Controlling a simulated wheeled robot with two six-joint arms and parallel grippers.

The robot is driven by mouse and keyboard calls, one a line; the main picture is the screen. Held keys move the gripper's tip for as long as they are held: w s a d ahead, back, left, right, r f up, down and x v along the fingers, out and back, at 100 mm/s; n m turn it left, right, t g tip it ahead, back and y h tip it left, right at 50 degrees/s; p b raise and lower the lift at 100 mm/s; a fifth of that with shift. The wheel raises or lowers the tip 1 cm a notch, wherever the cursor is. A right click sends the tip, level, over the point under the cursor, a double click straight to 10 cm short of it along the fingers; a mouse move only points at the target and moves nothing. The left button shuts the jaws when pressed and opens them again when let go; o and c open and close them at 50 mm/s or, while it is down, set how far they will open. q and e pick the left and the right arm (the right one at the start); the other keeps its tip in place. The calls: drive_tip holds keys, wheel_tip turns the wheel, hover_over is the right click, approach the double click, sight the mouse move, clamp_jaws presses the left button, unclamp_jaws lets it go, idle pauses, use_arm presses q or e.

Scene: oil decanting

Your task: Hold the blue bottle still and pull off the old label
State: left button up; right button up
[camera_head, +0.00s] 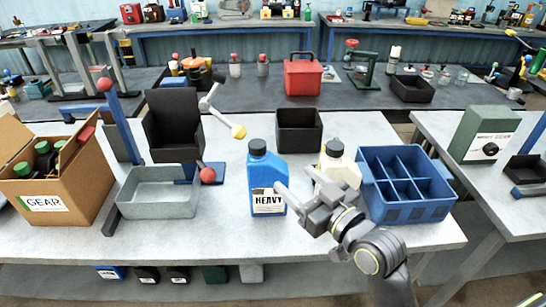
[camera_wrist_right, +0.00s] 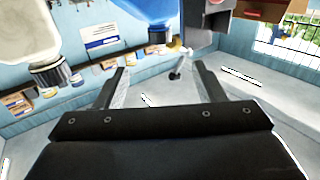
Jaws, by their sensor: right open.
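The blue bottle (camera_head: 264,172) with a dark cap stands upright near the middle of the table. Its white label (camera_head: 269,205) faces me and reads HEAVY; it looks flat on the bottle's front. My right gripper (camera_head: 298,180) is open, just right of the bottle, with one finger close to the bottle's right side; I cannot tell if it touches. In the right wrist view the open jaws (camera_wrist_right: 161,85) hold nothing between them, and the picture is upside down. A bluish bottle (camera_wrist_right: 143,10) shows at the top there. My left gripper is out of view.
A cream bottle (camera_head: 338,163) stands behind my right gripper. A blue divided crate (camera_head: 408,209) is at right, a black bin (camera_head: 299,130) behind. A grey tray (camera_head: 155,205) and a cardboard box of bottles (camera_head: 85,190) are at left. The table front is clear.

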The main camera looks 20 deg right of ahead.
sight(262, 151)
drive_tip(key=p+x, duration=0.2)
drive_tip(key=x, duration=1.3)
drive_tip(key=shift+w+f+p, duration=0.1)
drive_tip(key=shift+w+p, duration=0.05)
drive_tip(key=shift+p, duration=0.15)
clamp_jaws()
drive_tip(key=shift+c, duration=1.6)
unclamp_jaws()
drive_tip(key=o, duration=0.3)
